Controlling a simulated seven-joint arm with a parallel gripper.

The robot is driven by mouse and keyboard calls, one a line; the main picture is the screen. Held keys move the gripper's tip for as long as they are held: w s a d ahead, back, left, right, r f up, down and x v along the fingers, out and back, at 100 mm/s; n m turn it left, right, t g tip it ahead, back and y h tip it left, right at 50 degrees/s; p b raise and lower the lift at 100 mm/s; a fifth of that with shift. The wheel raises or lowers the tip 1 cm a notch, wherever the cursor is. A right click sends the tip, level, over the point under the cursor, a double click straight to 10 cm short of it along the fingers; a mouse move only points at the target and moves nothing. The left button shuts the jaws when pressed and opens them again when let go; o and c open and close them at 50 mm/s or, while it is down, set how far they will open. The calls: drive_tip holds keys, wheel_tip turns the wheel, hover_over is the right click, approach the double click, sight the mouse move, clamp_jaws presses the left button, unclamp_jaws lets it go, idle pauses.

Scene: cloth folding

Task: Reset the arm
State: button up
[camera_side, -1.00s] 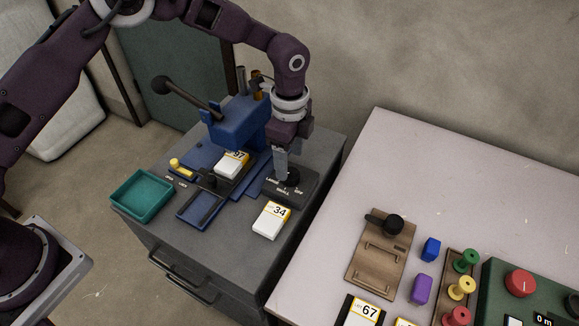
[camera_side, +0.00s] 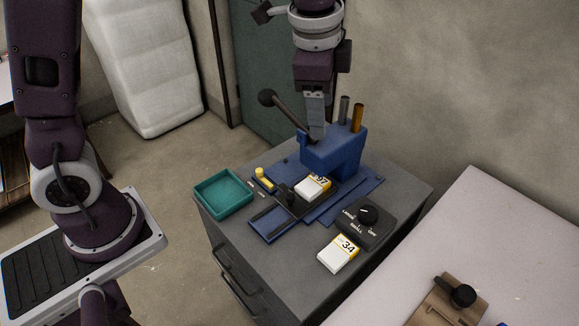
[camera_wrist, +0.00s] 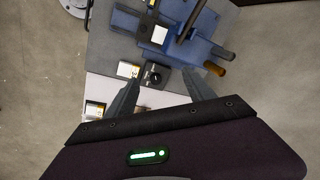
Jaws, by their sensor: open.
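My gripper (camera_side: 317,132) is raised above the grey cabinet, in front of the blue press-like machine (camera_side: 335,152) in the side view. In the wrist view my gripper (camera_wrist: 168,88) points down with its two fingers spread and nothing between them. The black knob box (camera_side: 366,224) sits on the cabinet, and it also shows in the wrist view (camera_wrist: 154,75), below the fingers and apart from them.
A white block marked 34 (camera_side: 338,254) lies near the knob box. Another white block (camera_side: 312,188) sits in the blue fixture. A green tray (camera_side: 222,192) stands at the cabinet's left. A dark lever (camera_side: 285,113) sticks up beside my gripper. A pale table (camera_side: 490,235) stands at right.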

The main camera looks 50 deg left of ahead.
drive_tip(key=s+a+r+n+t, duration=0.2)
drive_tip(key=s+a+r+n, duration=0.35)
drive_tip(key=s, duration=0.55)
drive_tip(key=s+a+f+n+t, duration=0.1)
drive_tip(key=s+n, duration=0.4)
drive_tip(key=s, duration=0.6)
drive_tip(key=shift+a+f+h, duration=0.3)
drive_tip(key=shift+a, duration=0.45)
drive_tip(key=shift+n, duration=0.25)
